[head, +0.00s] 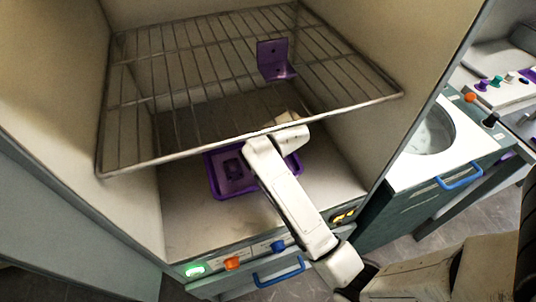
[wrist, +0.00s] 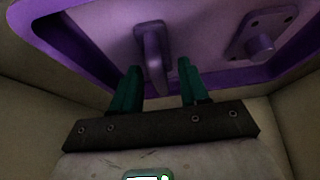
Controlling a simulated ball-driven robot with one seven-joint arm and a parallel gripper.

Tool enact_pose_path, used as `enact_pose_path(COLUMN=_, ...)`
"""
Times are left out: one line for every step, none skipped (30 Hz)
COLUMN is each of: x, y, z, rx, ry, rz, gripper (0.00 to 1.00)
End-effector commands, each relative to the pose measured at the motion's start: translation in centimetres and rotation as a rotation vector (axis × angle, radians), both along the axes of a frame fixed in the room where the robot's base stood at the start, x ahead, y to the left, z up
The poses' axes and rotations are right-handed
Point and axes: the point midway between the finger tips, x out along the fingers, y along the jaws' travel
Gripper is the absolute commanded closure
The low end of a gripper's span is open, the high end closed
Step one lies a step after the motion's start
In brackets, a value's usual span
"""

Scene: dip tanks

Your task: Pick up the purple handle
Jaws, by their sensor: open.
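A purple handle (wrist: 151,48), a raised upright piece, stands on a purple surface in the wrist view. My gripper (wrist: 159,68) has green fingers that are spread apart. The handle's near end shows between the fingertips, with a gap on each side; I cannot tell how deep it sits between them. In the head view my arm reaches under the wire rack to a purple tray (head: 213,181) on the chamber floor. The fingers are hidden there behind my arm and the rack.
The wire rack (head: 150,168) spans the chamber above my arm, with a purple bracket (head: 274,62) on it. A purple plate with a knob (wrist: 264,42) is right of the handle. Chamber walls close in both sides. A blue bar handle (head: 279,271) is on the front.

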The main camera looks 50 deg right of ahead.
Motion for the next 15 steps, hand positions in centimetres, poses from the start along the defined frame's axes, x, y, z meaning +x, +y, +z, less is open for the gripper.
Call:
enact_pose_path(x=0.03, y=-0.03, z=-0.03, rx=0.0, ry=0.0, rz=-0.001, gripper=0.55)
enact_pose_path(x=0.03, y=-0.02, z=-0.02, rx=0.0, ry=-0.001, rz=-0.001, gripper=0.55)
enact_pose_path(x=0.03, y=-0.02, z=-0.02, rx=0.0, ry=-0.001, rz=-0.001, gripper=0.55)
enact_pose_path(x=0.02, y=-0.02, z=-0.01, rx=0.0, ry=-0.001, rz=-0.001, gripper=0.55)
enact_pose_path(x=0.02, y=-0.02, z=-0.01, rx=0.0, ry=-0.001, rz=-0.001, gripper=0.55)
enact_pose_path(x=0.02, y=-0.02, z=-0.01, rx=0.0, ry=-0.001, rz=-0.001, gripper=0.57)
enact_pose_path(x=0.02, y=-0.01, z=0.0, rx=0.0, ry=-0.001, rz=-0.001, gripper=0.6)
enact_pose_path(x=0.01, y=-0.01, z=0.0, rx=0.0, ry=-0.001, rz=-0.001, gripper=0.63)
enact_pose_path(x=0.02, y=0.0, z=0.0, rx=-0.001, ry=-0.001, rz=0.0, gripper=0.67)
enact_pose_path(x=0.01, y=0.0, z=0.0, rx=-0.001, ry=-0.001, rz=0.0, gripper=0.7)
enact_pose_path(x=0.01, y=0.0, z=0.0, rx=-0.001, ry=-0.001, rz=0.0, gripper=0.73)
enact_pose_path(x=0.01, y=0.0, z=0.0, rx=0.0, ry=-0.001, rz=0.0, gripper=0.76)
enact_pose_path(x=0.01, y=0.0, z=0.0, rx=-0.001, ry=-0.001, rz=0.0, gripper=0.79)
enact_pose_path(x=0.01, y=0.0, z=0.0, rx=-0.001, ry=-0.001, rz=0.0, gripper=0.82)
enact_pose_path(x=0.01, y=0.0, z=0.0, rx=-0.001, ry=-0.001, rz=0.0, gripper=0.86)
